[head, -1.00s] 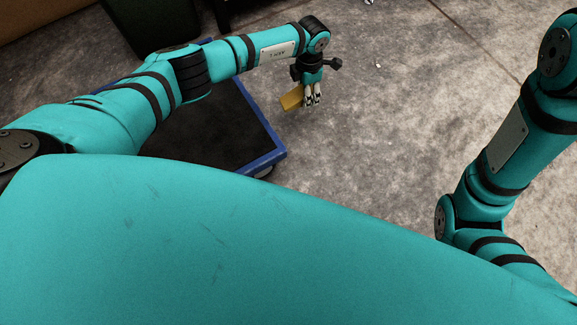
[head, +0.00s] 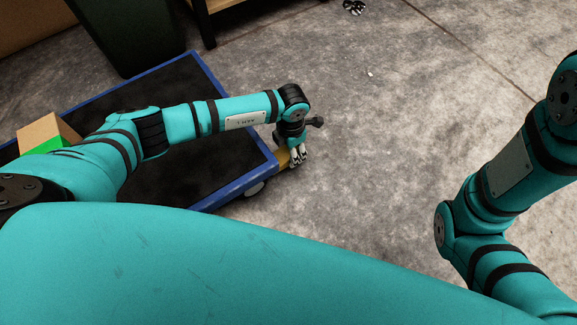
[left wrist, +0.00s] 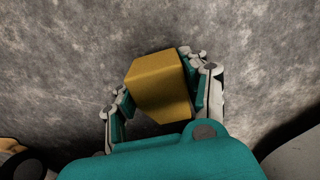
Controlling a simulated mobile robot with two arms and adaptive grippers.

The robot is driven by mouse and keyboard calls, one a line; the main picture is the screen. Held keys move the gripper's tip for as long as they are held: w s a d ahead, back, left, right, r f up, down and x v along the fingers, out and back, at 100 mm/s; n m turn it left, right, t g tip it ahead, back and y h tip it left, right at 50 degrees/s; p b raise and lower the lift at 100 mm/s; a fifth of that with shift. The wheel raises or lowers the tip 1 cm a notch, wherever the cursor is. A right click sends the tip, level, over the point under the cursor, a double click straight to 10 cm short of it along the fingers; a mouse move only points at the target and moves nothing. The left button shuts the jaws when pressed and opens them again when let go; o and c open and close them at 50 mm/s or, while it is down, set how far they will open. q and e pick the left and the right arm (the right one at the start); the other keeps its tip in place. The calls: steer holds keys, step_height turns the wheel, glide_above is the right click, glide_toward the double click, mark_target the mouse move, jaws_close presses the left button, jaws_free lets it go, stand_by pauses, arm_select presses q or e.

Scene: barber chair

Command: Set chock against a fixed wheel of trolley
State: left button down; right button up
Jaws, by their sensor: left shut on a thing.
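The chock (head: 284,158) is a yellow block held in my left gripper (head: 298,160). It also fills the middle of the left wrist view (left wrist: 160,88), with fingers on both sides. The gripper is just outside the near right corner of the trolley (head: 240,185), which has a blue rim and dark deck. The chock overlaps the rim in the head view; I cannot tell whether it touches. A pale wheel (head: 255,188) shows under the near edge, left of the chock. I cannot tell whether it is fixed. My right gripper is out of view.
A brown and green box (head: 47,135) is at the trolley's left. A dark green bin (head: 125,35) and a wooden-framed stand (head: 207,25) are beyond it. A black-and-white item (head: 354,6) lies on the floor. The concrete floor (head: 400,140) right of the trolley is mostly clear.

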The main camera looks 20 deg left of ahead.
arm_select(q)
steer(key=s+f+b, duration=0.2)
steer(key=s, duration=0.1)
steer(key=shift+s+d+f, duration=0.1)
steer(key=shift+d+f, duration=0.05)
steer(key=shift+f, duration=0.15)
steer(key=shift+r, duration=0.15)
steer(key=c, duration=0.7)
jaws_free()
steer(key=shift+o, duration=0.2)
